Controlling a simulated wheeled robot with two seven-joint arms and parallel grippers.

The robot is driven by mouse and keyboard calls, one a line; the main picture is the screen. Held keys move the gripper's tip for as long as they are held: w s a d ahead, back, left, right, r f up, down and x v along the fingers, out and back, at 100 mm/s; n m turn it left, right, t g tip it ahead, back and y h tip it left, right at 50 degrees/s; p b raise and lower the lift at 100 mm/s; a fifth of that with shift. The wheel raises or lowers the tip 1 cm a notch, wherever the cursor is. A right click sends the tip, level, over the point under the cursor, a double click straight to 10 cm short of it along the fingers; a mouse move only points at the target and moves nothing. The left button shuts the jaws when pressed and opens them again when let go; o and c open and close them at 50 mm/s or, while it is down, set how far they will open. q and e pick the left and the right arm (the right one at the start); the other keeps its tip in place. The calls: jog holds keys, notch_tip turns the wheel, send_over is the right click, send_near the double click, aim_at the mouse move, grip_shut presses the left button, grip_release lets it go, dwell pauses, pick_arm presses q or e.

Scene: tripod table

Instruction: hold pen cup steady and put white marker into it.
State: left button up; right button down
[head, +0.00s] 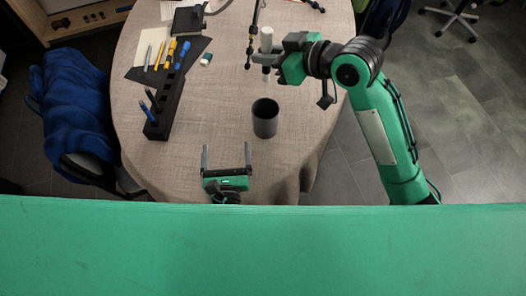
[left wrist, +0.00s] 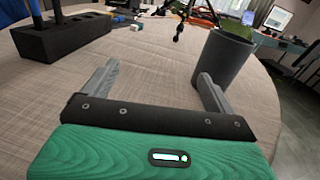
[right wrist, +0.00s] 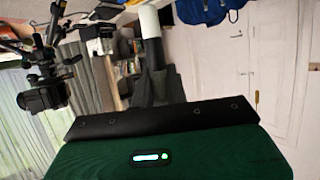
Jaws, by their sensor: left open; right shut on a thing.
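The dark grey pen cup (head: 265,118) stands upright on the table. It also shows in the left wrist view (left wrist: 224,58), beyond the right-hand finger. My left gripper (head: 227,158) is open and empty, nearer the table's front edge than the cup and apart from it. My right gripper (head: 268,60) is shut on the white marker (head: 266,40), beyond the cup in the head view. The marker also shows in the right wrist view (right wrist: 149,22), sticking out past the fingers. Its part between the fingers is hidden.
A black block holder (head: 165,105) with pens stands left of the cup. Screwdrivers (head: 170,52), a dark mat and a notebook (head: 187,20) lie at the back left. A small tripod (head: 252,45) stands near my right gripper. The table between cup and holder is clear.

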aim_at(266, 109)
pick_arm(q)
jog(key=d+h, duration=0.1)
jog(key=d, duration=0.2)
jog(key=d+m, duration=0.1)
jog(key=d, duration=0.2)
jog(key=d+h, duration=0.1)
jog(key=d, duration=0.2)
jog(key=shift+d+r+m+h, duration=0.15)
jog(key=shift+d+m+h, duration=0.15)
jog(key=shift+m, duration=0.1)
jog(key=shift+w+d, duration=0.1)
jog(key=shift+w, duration=0.05)
jog(key=w, duration=1.1)
jog(key=shift+w+d, duration=0.2)
jog(key=shift+d, duration=0.05)
jog(key=c, duration=1.2)
jog(key=shift+o, duration=0.2)
pick_arm(e)
notch_tip(266, 109, down, 13)
jog(key=c, duration=1.3)
grip_release()
